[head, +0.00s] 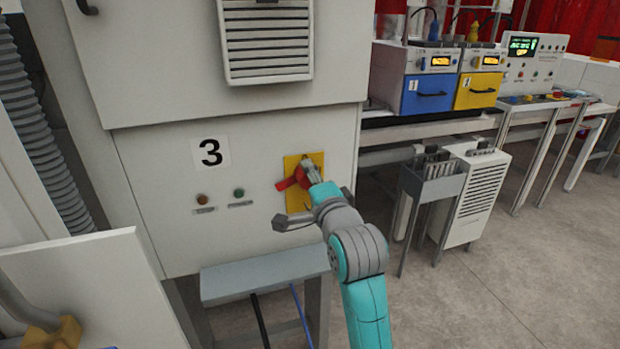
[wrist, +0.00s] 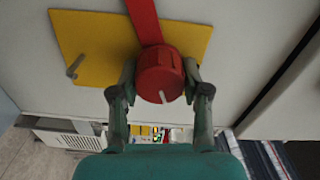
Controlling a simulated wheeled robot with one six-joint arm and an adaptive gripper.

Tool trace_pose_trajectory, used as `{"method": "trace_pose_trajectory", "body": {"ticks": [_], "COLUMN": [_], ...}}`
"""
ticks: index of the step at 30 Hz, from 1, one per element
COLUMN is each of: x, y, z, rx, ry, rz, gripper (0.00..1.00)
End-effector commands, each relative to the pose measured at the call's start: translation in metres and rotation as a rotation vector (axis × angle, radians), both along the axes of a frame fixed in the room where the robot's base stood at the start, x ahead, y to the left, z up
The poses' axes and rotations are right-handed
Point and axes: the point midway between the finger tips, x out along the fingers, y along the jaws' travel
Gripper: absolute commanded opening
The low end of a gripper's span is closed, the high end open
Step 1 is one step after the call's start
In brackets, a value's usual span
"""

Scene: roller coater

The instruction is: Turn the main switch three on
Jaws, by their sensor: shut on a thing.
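The main switch three is a red rotary knob (wrist: 160,76) on a yellow plate (head: 292,162), set in the white cabinet front beside the "3" label (head: 211,152). In the wrist view a red bar runs from the knob to the top edge over the yellow plate (wrist: 95,40), and a pale mark shows on the knob's face. My gripper (wrist: 160,85) has one finger on each side of the knob and is shut on it. In the head view my gripper (head: 308,172) covers part of the red switch (head: 292,180).
Two small indicators, an orange one (head: 201,199) and a green one (head: 239,192), sit left of the switch. A grey bench (head: 265,274) stands below. A vent (head: 268,40) is above.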

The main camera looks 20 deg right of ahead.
Motion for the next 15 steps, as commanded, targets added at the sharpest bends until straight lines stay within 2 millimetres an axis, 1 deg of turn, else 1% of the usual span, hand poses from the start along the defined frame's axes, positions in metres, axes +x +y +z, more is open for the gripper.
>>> {"method": "trace_pose_trajectory", "body": {"ticks": [6, 15], "x": [0.0000, 0.0000], "y": [0.0000, -0.0001], "z": [-0.0021, -0.0028], "rx": [0.175, 0.339], "ry": [0.003, 0.004], "rz": [0.000, 0.000], "gripper": [0.12, 0.12]}}
